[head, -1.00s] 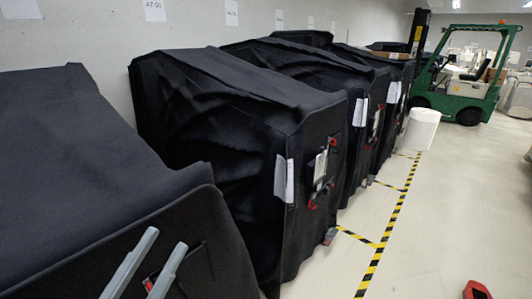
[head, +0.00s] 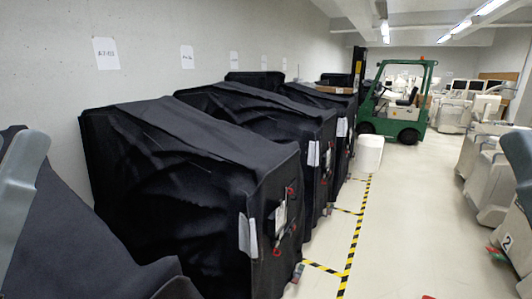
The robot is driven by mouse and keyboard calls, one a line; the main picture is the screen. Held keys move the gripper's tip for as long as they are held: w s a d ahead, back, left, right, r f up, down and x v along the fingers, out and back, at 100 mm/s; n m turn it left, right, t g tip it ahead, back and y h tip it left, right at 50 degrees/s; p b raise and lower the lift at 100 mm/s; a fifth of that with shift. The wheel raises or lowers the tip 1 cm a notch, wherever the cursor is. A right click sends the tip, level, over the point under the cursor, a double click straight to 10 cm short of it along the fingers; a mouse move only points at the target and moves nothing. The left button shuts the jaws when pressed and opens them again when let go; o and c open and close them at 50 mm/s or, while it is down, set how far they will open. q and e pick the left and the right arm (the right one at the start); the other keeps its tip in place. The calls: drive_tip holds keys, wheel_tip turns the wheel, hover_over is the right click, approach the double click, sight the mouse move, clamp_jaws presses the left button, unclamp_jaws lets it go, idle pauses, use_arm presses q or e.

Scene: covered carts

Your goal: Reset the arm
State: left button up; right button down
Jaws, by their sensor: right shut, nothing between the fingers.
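My right gripper (head: 518,158) shows only in part at the right edge of the head view, as a dark grey and blue-grey shape. It is shut and empty, in the air in front of the pale carts on the right, touching nothing that I can see. A blue-grey part of my left arm (head: 18,195) stands at the left edge. My left gripper is not in view.
A row of black-covered carts (head: 170,170) stands along the left wall. Pale machines (head: 487,182) line the right side. A green forklift (head: 409,112) and a white cylinder (head: 369,154) stand farther back. Yellow-black tape (head: 358,226) borders the clear floor aisle (head: 410,220).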

use_arm(q)
wheel_tip(320, 180, up, 20)
drive_tip(key=p, duration=1.6)
use_arm(e)
wheel_tip(320, 180, up, 20)
use_arm(q)
wheel_tip(320, 180, down, 32)
drive_tip(key=b, duration=3.2)
use_arm(e)
wheel_tip(320, 180, down, 32)
use_arm(q)
drive_tip(key=shift+a, duration=0.1)
use_arm(e)
drive_tip(key=shift+r, duration=0.1)
